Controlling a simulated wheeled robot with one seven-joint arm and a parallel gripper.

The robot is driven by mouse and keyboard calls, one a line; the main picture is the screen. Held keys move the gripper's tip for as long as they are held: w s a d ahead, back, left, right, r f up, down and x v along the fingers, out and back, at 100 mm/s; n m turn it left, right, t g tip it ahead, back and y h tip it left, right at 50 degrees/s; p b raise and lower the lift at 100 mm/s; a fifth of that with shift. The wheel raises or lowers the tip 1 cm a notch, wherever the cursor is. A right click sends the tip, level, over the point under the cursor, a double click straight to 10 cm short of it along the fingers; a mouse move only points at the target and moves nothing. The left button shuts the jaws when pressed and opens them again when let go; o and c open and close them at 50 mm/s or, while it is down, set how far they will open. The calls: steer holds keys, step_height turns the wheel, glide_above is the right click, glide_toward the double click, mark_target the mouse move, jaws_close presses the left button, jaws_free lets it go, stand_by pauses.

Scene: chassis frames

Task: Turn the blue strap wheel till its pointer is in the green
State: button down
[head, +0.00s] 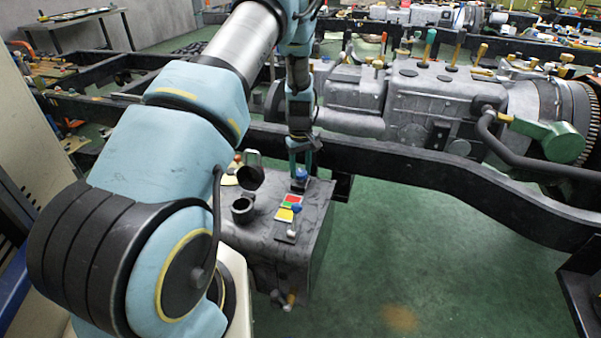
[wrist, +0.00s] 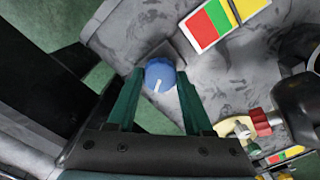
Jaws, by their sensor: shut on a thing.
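The blue strap wheel (wrist: 160,70) is a small round knob with a white pointer line on its face. In the wrist view the pointer aims down and slightly left, away from the colour plate. My gripper (wrist: 160,76) has its green fingers on both sides of the wheel and is shut on it. In the head view the wheel (head: 301,174) shows between the fingertips of my gripper (head: 301,170), on top of the grey tank. The colour plate (wrist: 203,31) with red, green and yellow fields lies beside the wheel; it also shows in the head view (head: 291,199).
The grey tank (head: 262,228) also bears a black open filler neck (head: 243,210) with a raised cap and a small lever (head: 291,233). A black chassis rail (head: 400,160) runs just behind it. Green floor (head: 420,270) is open at right. A red-and-cream fitting (wrist: 250,124) is near the right finger.

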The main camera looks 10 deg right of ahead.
mark_target(301, 172)
steer(key=shift+m+b, duration=0.65)
steer(key=shift+m, duration=0.95)
steer(key=shift+c, duration=1.5)
jaws_free()
step_height(301, 172, up, 11)
steer(key=b, duration=0.2)
